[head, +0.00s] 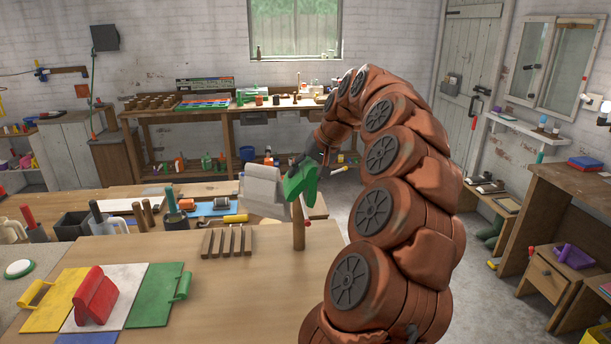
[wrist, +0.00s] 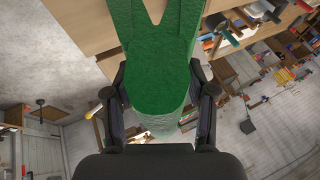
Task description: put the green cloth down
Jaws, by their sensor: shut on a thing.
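The green cloth (head: 301,180) hangs folded from my gripper (head: 312,160), above the far right part of the wooden table (head: 235,290). In the wrist view the cloth (wrist: 157,80) is pinched between the two fingers of my gripper (wrist: 160,95), and its two flaps spread apart at the top of the picture. An upright wooden post (head: 298,226) shows just below the cloth in the head view. I cannot tell whether they touch. Part of my gripper is hidden by the cloth and my arm.
A red folded piece (head: 95,297) stands on a white panel (head: 115,283), between a yellow panel (head: 52,302) and a green panel (head: 157,297). A slotted wooden rack (head: 228,241) lies left of the post. The table's front middle is clear. A grey-white holder (head: 262,188) stands behind.

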